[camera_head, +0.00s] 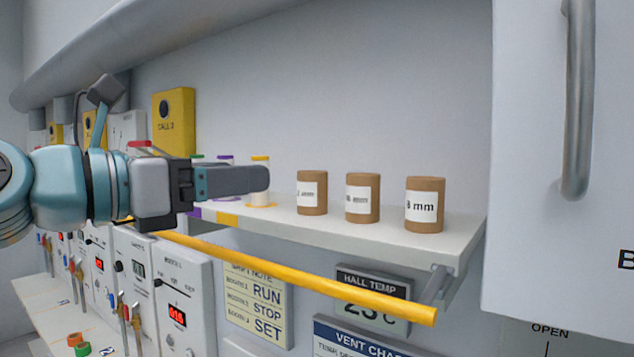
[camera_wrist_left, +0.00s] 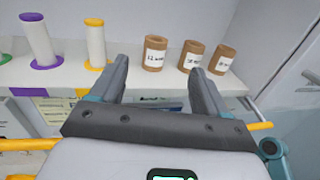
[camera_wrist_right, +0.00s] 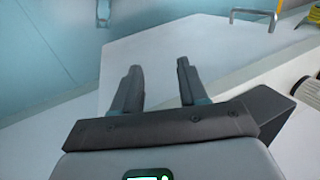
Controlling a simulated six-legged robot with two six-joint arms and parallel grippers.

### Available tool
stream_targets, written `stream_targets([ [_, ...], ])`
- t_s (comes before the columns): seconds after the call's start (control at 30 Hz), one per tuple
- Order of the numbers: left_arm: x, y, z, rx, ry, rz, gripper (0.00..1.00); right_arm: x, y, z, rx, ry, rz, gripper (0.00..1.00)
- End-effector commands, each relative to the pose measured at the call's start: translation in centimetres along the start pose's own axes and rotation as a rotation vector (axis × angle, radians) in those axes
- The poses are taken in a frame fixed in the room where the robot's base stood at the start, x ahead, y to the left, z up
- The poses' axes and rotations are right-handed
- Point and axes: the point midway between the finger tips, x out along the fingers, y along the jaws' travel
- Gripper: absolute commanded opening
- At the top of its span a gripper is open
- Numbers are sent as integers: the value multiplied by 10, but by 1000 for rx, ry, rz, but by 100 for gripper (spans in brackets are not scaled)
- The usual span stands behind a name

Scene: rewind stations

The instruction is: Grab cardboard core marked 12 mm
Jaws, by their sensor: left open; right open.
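Three brown cardboard cores with white labels stand upright on the shelf. The leftmost core (camera_head: 312,192) has a partly blurred label; in the left wrist view its label reads like 12 mm (camera_wrist_left: 155,53). A middle core (camera_head: 362,197) and a right core marked 8 mm (camera_head: 425,204) stand beside it. My left gripper (camera_head: 262,180) is open and empty, left of the 12 mm core and apart from it. In the left wrist view its fingers (camera_wrist_left: 160,75) spread in front of the cores. My right gripper (camera_wrist_right: 157,75) is open and empty, away from the cores.
The white shelf (camera_head: 280,217) also holds spools, including a yellow-ended one (camera_head: 260,158), close by my left gripper. A yellow rail (camera_head: 300,275) runs below the shelf front. A cabinet door with a metal handle (camera_head: 577,100) bounds the right side.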

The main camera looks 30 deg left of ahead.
Motion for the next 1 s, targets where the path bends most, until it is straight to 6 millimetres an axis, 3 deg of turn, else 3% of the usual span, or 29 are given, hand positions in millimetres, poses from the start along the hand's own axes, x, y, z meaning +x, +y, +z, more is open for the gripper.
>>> stream_targets([
  [0.03,14,-1,1,-1,5,-4,76,-5,-2,0,0,0,0,43],
  [0.2,43,-1,1,0,3,-3,76,-10,-4,0,-1,1,0,43],
  [0.37,56,-1,0,1,1,-1,76,-12,-4,0,0,0,0,43],
  [0.7,105,-1,0,1,1,-2,76,-25,-9,0,-1,1,0,43],
  [0.97,109,-1,0,1,-1,-1,76,-25,-9,0,0,0,0,43],
  [1.0,109,-1,-1,1,0,-1,69,-25,-9,0,0,0,0,43],
])
